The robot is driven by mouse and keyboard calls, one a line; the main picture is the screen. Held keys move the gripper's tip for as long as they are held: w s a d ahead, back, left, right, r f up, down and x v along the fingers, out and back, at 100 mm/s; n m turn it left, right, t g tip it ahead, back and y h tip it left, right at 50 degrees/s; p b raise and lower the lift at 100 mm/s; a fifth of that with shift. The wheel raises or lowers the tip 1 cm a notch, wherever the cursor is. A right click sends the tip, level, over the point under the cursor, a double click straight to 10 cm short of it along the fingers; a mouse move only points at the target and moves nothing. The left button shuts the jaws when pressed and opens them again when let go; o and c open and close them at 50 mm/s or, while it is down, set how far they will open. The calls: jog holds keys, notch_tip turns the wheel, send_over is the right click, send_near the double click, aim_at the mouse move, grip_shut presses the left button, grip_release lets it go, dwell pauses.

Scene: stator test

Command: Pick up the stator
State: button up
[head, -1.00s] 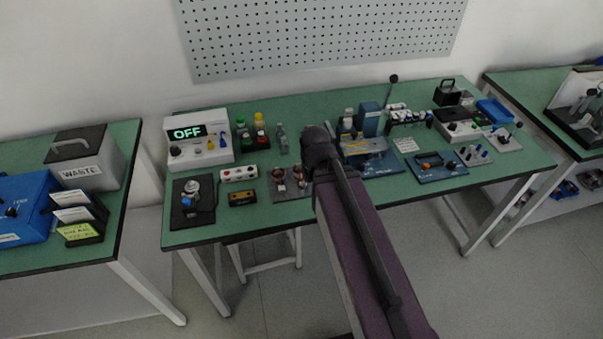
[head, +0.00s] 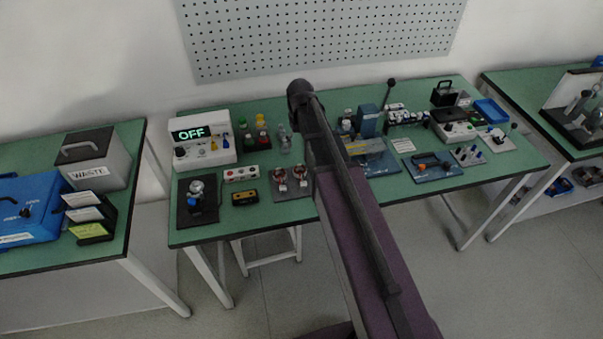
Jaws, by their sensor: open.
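Two copper-wound stators stand side by side on a grey plate (head: 292,198) on the middle green table, left of my arm. The left stator (head: 280,178) and the right stator (head: 300,174) both show copper and pale parts, small in the head view. My arm rises from the bottom right, and its dark upper end reaches above the table's back edge, just right of the stators in the picture. I cannot make out my gripper's fingers. No stator is seen held.
Left of the stators are a black and yellow box (head: 245,198), a button box (head: 241,174), a dark fixture (head: 197,199) and an instrument reading OFF (head: 203,139). Bottles (head: 261,123) stand behind. A waste bin (head: 93,158) is on the left table.

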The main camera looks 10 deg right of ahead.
jog(key=shift+f, duration=0.15)
jog(key=b, duration=0.9)
send_over(300, 170)
jog(key=s, duration=0.1)
notch_tip(300, 170, down, 8)
jog(key=shift+f, duration=0.15)
jog(key=shift+f, duration=0.1)
jog(key=shift+s+a+f+b, duration=0.1)
jog(key=shift+f+b, duration=1.15)
jog(key=shift+f, duration=0.05)
jog(key=shift+s+a+f+b, duration=0.1)
jog(key=shift+f+b, duration=1.1)
jog(key=shift+f, duration=0.05)
jog(key=c, duration=1)
